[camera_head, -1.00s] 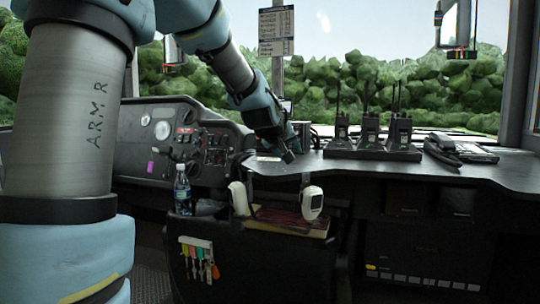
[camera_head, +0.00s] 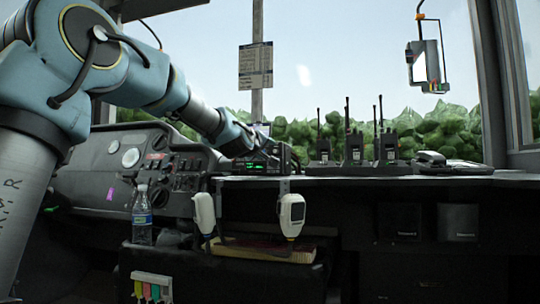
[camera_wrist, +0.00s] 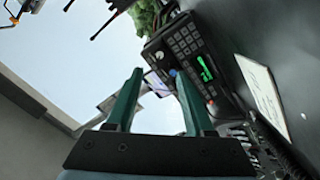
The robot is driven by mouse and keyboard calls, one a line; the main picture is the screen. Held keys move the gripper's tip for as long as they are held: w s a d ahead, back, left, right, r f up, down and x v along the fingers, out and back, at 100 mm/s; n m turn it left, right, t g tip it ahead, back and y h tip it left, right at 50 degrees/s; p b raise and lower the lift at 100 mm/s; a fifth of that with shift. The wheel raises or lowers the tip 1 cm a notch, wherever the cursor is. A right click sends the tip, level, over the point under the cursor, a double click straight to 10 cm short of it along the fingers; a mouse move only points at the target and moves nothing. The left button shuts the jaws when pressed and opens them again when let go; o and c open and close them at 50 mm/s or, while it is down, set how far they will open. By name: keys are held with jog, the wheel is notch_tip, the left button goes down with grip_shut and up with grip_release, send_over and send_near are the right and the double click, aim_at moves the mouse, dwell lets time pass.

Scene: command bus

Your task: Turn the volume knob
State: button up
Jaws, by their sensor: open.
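A black radio unit (camera_head: 252,166) with a green lit display sits on the dash counter, partly hidden by my arm. In the wrist view the radio (camera_wrist: 187,45) appears tilted, with a keypad and green display. A small pale round knob (camera_wrist: 159,56) shows near the left end of its face, and a bluish round spot (camera_wrist: 172,73) lies below it. I cannot tell which is the volume knob. My gripper (camera_wrist: 159,72) is open and empty, its two green fingers pointing at that end of the radio. It also shows in the head view (camera_head: 270,150), close to the radio.
Handheld radios in a charger (camera_head: 352,160) and a desk phone (camera_head: 432,160) stand to the right on the counter. Two white hand microphones (camera_head: 291,215) hang below the counter edge. A water bottle (camera_head: 141,215) stands at left. A white card (camera_wrist: 264,92) lies beside the radio.

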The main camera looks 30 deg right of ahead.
aim_at(275, 151)
jog(key=x, duration=0.8)
jog(key=shift+d+f+p, duration=0.1)
jog(key=shift+d+p, duration=0.1)
jog(key=shift+p, duration=0.1)
jog(key=shift+c, duration=0.2)
grip_shut()
